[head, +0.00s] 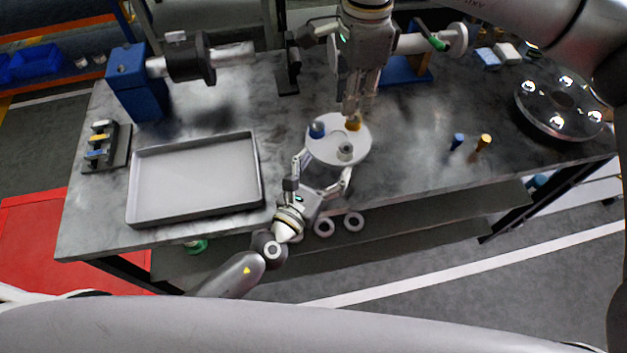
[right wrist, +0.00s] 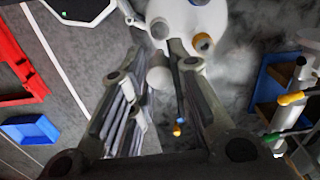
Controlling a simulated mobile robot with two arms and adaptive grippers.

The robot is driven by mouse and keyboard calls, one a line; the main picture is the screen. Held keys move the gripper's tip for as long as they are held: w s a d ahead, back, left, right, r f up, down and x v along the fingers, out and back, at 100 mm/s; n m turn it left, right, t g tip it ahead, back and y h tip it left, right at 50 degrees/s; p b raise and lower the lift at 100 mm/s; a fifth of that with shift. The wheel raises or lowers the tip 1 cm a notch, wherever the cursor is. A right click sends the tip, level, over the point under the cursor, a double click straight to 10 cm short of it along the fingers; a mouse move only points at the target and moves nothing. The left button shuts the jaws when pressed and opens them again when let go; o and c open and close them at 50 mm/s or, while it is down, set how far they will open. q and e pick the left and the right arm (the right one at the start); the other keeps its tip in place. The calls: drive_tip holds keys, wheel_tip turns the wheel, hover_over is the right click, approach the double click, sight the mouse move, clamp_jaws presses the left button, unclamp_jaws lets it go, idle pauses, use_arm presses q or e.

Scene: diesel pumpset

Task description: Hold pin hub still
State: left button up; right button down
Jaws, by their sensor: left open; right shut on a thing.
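The pin hub (head: 325,152) is a round white disc on the bench, with blue, yellow and grey raised parts on top. It also shows at the top of the right wrist view (right wrist: 180,12). My left gripper (head: 324,172) is open at the hub's near side, its fingers spread along the rim; I cannot tell if they touch it. My right gripper (head: 354,110) points down above the hub's far right side, close to the yellow part. In the right wrist view it is shut on a pale grey pin (right wrist: 159,76), which is hard to make out in the head view.
A blue pin (head: 457,141) and a yellow pin (head: 484,142) stand on the bench right of the hub. An empty grey tray (head: 133,192) lies left. A round flange (head: 553,124) sits far right.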

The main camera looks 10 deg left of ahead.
use_arm(q)
drive_tip(key=shift+x, duration=1.8)
drive_tip(key=shift+c, duration=1.2)
clamp_jaws()
